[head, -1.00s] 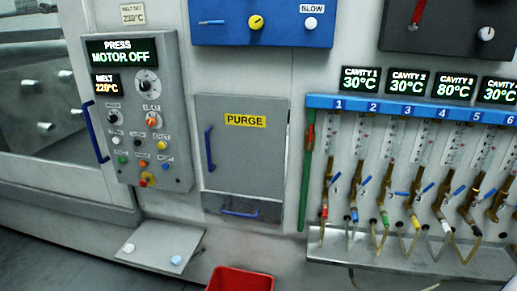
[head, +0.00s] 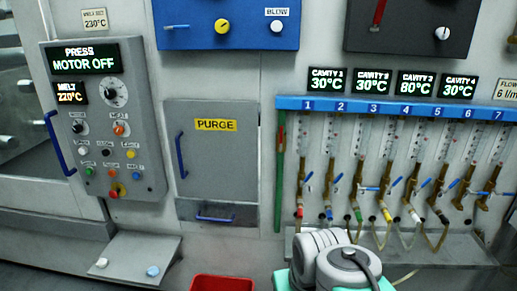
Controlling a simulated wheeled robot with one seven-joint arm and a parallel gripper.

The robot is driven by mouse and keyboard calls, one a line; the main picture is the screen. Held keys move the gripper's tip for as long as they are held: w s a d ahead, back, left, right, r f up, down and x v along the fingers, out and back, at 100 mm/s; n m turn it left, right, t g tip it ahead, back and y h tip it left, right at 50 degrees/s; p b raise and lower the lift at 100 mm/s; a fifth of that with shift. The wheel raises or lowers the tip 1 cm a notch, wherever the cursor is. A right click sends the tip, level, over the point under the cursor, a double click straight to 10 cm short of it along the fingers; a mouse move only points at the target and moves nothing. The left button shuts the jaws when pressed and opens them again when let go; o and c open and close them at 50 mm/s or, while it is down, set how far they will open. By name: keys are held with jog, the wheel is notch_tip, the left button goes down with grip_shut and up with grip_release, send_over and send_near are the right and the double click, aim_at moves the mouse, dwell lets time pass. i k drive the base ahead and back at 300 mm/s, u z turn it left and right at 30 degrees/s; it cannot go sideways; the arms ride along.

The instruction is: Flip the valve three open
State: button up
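Valve three is the third brass valve (head: 356,187) under the blue numbered strip (head: 373,108) in the head view. Its blue lever (head: 370,188) lies about level and points right. A green band (head: 359,215) shows below valve three. My gripper is not in view; only rounded grey and teal parts of my arm show at the bottom, below the valves.
A grey drip shelf (head: 450,252) runs under the hoses, partly hidden by my arm. Left of the valves are a green bar (head: 279,180), the purge door (head: 215,155) and the press panel (head: 125,140). A red bin (head: 222,284) stands at the bottom edge.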

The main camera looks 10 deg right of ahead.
aim_at(372, 189)
jog(key=z, duration=0.55)
jog(key=k, duration=0.65)
jog(key=z, duration=0.75)
jog(key=i, duration=1.75)
jog(key=u, duration=0.75)
